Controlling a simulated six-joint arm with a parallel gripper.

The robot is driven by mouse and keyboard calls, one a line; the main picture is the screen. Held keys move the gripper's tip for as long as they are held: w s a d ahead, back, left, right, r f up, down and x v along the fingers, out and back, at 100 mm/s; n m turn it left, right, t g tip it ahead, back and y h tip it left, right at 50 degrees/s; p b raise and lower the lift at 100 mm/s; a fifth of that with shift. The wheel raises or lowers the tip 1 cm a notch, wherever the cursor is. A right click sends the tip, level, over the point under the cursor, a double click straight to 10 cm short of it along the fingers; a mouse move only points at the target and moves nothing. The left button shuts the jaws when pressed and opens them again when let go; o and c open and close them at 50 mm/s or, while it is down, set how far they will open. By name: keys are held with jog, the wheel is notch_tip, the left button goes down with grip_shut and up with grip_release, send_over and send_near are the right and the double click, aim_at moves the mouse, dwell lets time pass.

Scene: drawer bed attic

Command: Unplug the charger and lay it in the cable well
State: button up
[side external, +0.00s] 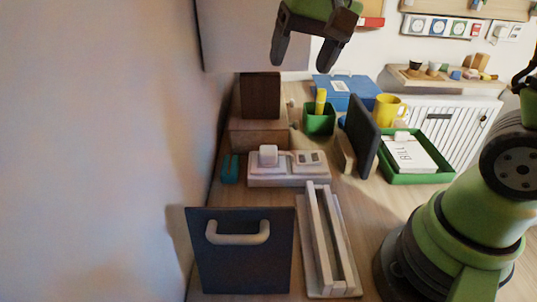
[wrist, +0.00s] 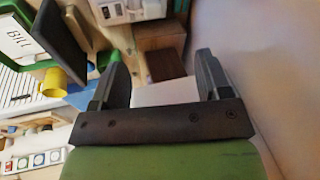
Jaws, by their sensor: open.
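The charger (side external: 268,154), a small white cube, sits on the left part of a pale socket block (side external: 288,181) in the side view. The block also shows at the top edge of the wrist view (wrist: 128,12), partly cut off. A long pale trough with raised rails (side external: 313,235), apparently the cable well, lies in front of the block, to its right. My gripper (side external: 308,58) is high above the back of the desk, well away from the charger. Its fingers are spread, with nothing between them; they also show in the wrist view (wrist: 160,72).
A dark panel with a handle (side external: 205,275) stands at front left. Brown boxes (side external: 260,97), a green cup (side external: 318,125), a blue box (side external: 365,89) and a yellow mug (side external: 385,112) stand behind. A dark upright screen (side external: 362,135) and green tray (side external: 417,178) are right. A teal object (side external: 230,170) is beside the block.

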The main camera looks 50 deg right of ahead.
jog(key=w+d+f+m+g, duration=0.1)
jog(key=w+f+g, duration=0.1)
jog(key=w+f, duration=0.45)
jog(key=m+g+h, duration=0.1)
send_over(269, 149)
notch_tip(269, 149, down, 8)
jog(key=shift+a+f, duration=0.1)
jog(key=shift+f, duration=0.05)
jog(key=shift+w+f, duration=0.1)
jog(key=shift+f, duration=0.15)
jog(key=shift+f, duration=4.5)
jog(key=c, duration=1.2)
jog(key=shift+r, duration=3.05)
